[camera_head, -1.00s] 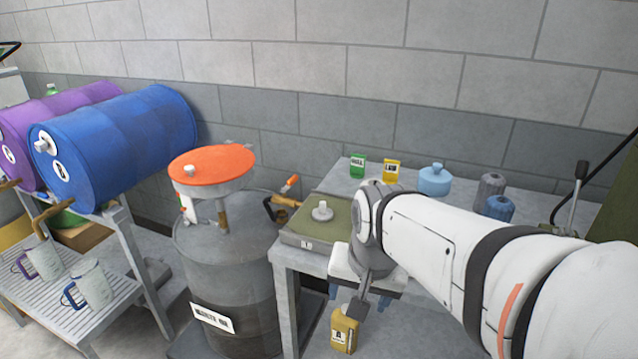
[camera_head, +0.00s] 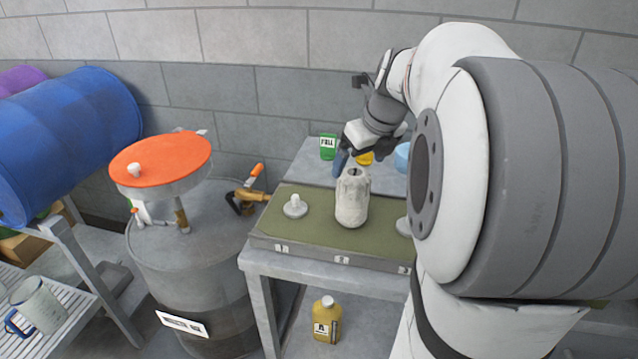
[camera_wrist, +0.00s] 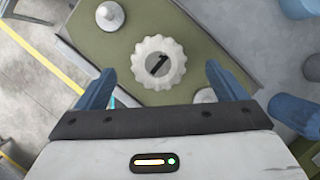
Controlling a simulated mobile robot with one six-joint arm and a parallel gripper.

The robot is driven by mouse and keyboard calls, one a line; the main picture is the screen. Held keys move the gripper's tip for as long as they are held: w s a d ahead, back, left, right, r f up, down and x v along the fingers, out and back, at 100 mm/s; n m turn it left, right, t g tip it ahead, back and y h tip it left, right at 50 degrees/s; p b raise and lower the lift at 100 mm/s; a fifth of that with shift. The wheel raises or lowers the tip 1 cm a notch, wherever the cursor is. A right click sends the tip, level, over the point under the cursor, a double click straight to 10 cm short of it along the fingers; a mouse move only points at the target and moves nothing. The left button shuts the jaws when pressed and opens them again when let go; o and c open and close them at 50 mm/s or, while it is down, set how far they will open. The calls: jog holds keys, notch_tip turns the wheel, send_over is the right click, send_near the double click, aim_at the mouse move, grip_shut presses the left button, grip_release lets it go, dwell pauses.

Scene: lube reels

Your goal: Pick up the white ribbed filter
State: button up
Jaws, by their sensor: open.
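The white ribbed filter (camera_head: 352,198) stands upright on the green-topped tray (camera_head: 322,232) on the bench. In the wrist view the filter (camera_wrist: 172,48) shows from above as a scalloped disc with a dark mark on top. My gripper (camera_wrist: 160,72) is open and empty, its two blue fingers spread to the left and right below the filter in the picture. In the head view my gripper (camera_head: 345,160) is above and behind the filter's top, with one finger partly hidden. I cannot tell whether it touches the filter.
Behind are a green can (camera_head: 328,147), a yellow can (camera_head: 365,158) and a blue jug (camera_head: 402,157). A drum with an orange-lidded funnel (camera_head: 160,160) stands left.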

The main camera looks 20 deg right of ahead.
aim_at(357, 174)
jog(key=x, duration=0.6)
jog(key=shift+s+a+f, duration=0.1)
jog(key=shift+s+f, duration=0.2)
jog(key=shift+f, duration=0.1)
jog(key=shift+w+f, duration=0.3)
jog(key=shift+f, duration=0.2)
jog(key=shift+c, duration=0.3)
jog(key=c, duration=1.4)
jog(key=shift+r, duration=0.1)
jog(key=shift+c, duration=0.2)
